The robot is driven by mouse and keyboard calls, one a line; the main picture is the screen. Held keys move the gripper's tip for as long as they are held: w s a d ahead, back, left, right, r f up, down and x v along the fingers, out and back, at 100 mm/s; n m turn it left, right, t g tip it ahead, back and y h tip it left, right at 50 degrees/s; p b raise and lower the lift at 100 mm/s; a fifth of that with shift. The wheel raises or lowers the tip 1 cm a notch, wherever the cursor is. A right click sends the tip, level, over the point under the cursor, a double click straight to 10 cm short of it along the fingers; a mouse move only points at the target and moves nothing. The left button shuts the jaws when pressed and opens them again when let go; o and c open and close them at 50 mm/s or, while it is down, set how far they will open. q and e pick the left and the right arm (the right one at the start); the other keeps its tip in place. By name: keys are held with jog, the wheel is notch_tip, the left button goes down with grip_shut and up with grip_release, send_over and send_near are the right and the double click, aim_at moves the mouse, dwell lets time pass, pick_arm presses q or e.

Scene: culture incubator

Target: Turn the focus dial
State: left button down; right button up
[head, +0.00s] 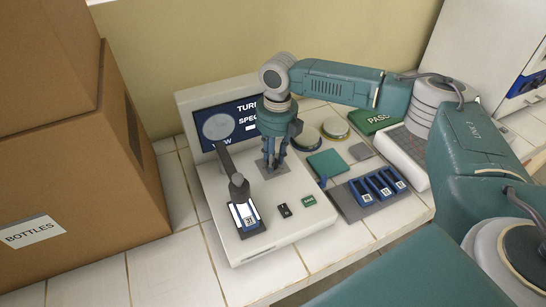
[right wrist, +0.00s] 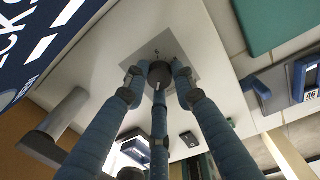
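The focus dial (right wrist: 161,74) is a small dark round knob with a pale pointer mark, on a grey square plate (right wrist: 185,62) in the right wrist view. My right gripper (right wrist: 158,80) has its three blue fingers around the dial, with the tips close against its sides. In the head view the right gripper (head: 273,163) points down at the plate on the white instrument (head: 276,236), and its fingers hide the dial. The instrument's screen (head: 226,124) shows text partly covered by my wrist. My left gripper is not in view.
A dark post-like arm (head: 238,187) rises beside the gripper, over a lit slide (head: 245,214). A small dark switch (head: 284,210) and a green label (head: 308,201) sit in front. Blue-framed slides (head: 378,185) lie right. Cardboard boxes (head: 70,170) stand left.

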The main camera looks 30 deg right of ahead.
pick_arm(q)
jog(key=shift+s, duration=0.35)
pick_arm(e)
grip_shut()
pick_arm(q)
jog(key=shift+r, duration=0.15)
